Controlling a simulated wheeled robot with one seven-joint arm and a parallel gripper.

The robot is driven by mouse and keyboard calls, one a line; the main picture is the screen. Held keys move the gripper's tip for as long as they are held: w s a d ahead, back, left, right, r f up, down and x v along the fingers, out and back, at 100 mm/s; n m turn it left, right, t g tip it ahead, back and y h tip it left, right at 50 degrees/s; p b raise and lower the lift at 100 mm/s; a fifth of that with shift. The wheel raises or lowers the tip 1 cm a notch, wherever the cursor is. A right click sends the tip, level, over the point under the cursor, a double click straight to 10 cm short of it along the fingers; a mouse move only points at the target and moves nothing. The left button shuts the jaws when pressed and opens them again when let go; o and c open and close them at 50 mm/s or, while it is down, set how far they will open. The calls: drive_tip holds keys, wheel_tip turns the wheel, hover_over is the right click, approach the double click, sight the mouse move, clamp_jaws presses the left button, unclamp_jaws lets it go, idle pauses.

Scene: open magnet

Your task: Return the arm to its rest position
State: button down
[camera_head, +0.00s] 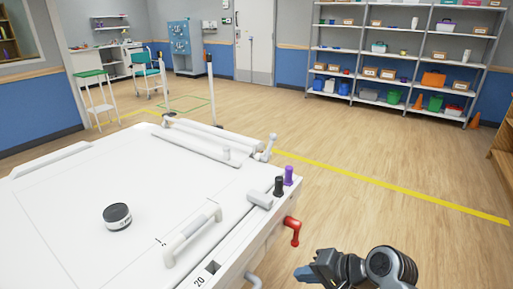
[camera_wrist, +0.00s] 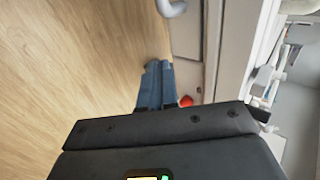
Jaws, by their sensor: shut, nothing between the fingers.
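My gripper (camera_head: 304,273) is at the bottom right of the head view, beside the right side of the white magnet table (camera_head: 75,230) and over the floor. In the wrist view its two blue fingers (camera_wrist: 156,84) lie side by side, shut, with nothing between them. The arm is bent low next to the table, and part of it is cut off by the lower picture edge. A red handle (camera_head: 292,229) sticks out of the table's side, just above and left of the gripper.
On the table are a black round container (camera_head: 117,217), a white grab handle (camera_head: 192,234), and black and purple knobs (camera_head: 289,175). The wooden floor (camera_head: 400,215) to the right is clear. Shelves (camera_head: 400,55) stand at the back wall.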

drive_tip(key=s+d+f+n+t+h, duration=0.1)
drive_tip(key=s+d+f+t+h, duration=0.2)
drive_tip(key=s, duration=0.8)
drive_tip(key=s+d+f+n+t+h, duration=0.1)
drive_tip(key=s+d+f+h, duration=0.3)
drive_tip(key=s, duration=0.7)
drive_tip(key=s+d+r+n+t, duration=0.1)
drive_tip(key=s+r+n+t, duration=0.4)
drive_tip(key=s+r, duration=1.4)
wheel_tip(320, 180, up, 3)
drive_tip(key=shift+f+h, duration=0.2)
drive_tip(key=shift+h, duration=0.1)
